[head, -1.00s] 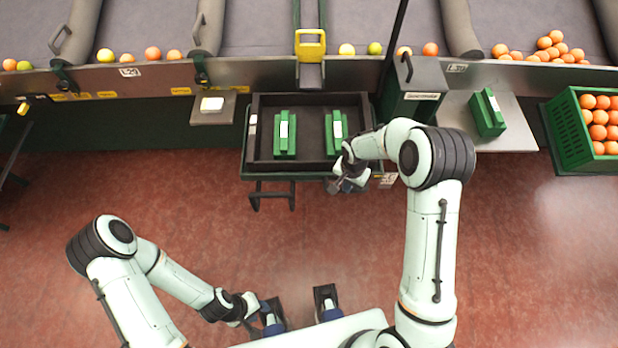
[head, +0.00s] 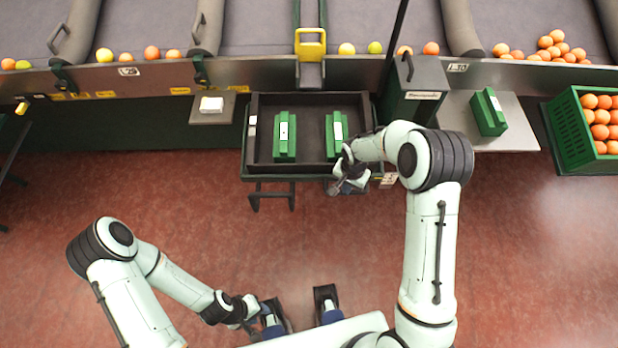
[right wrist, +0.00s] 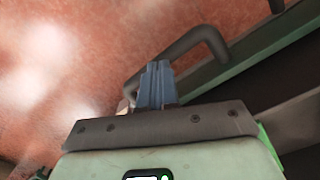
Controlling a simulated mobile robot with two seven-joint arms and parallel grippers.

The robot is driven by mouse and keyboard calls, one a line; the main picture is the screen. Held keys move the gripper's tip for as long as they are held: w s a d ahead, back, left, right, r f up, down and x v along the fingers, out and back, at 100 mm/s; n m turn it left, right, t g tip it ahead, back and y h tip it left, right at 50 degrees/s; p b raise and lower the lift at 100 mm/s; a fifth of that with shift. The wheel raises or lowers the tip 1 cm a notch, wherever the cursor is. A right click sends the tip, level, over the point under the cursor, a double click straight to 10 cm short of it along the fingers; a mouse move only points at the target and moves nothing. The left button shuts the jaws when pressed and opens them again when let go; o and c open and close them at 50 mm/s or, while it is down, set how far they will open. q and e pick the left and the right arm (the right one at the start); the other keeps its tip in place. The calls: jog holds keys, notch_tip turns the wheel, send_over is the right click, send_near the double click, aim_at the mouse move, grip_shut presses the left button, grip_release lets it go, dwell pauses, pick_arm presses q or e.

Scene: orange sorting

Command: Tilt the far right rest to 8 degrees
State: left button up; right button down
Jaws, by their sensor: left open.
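One green rest (head: 488,113) with a pale label lies at the far right on a grey shelf; its tilt angle cannot be read. Two more green rests, a left one (head: 284,148) and a right one (head: 335,150), sit in the dark tray (head: 292,98). My right gripper (head: 346,186) is just in front of the tray's near right edge, well left of the far right rest. In the right wrist view its blue-grey fingers (right wrist: 157,85) are together, with nothing visible between them. My left gripper (head: 266,312) is open, low at the bottom centre, partly hidden.
The grey shelf (head: 520,140) is right of a dark box (head: 418,82) with a handle. A green crate (head: 570,137) of oranges stands at the far right. A dark handle (head: 272,190) juts from the tray's front. The red floor (head: 540,260) is clear at right.

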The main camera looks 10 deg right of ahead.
pick_arm(q)
jog(key=shift+f, duration=0.3)
pick_arm(e)
jog(key=shift+f, duration=0.35)
pick_arm(q)
jog(key=shift+r, duration=0.15)
pick_arm(e)
jog(key=shift+r, duration=0.2)
pick_arm(q)
jog(key=r+p, duration=0.1)
jog(key=w+r+p, duration=0.1)
jog(key=r+p, duration=0.1)
jog(key=w+r+p, duration=0.1)
jog(key=r, duration=0.1)
jog(key=shift+r+p, duration=0.1)
jog(key=shift+p, duration=0.2)
pick_arm(e)
notch_tip(320, 180, up, 9)
jog(key=shift+f, duration=0.15)
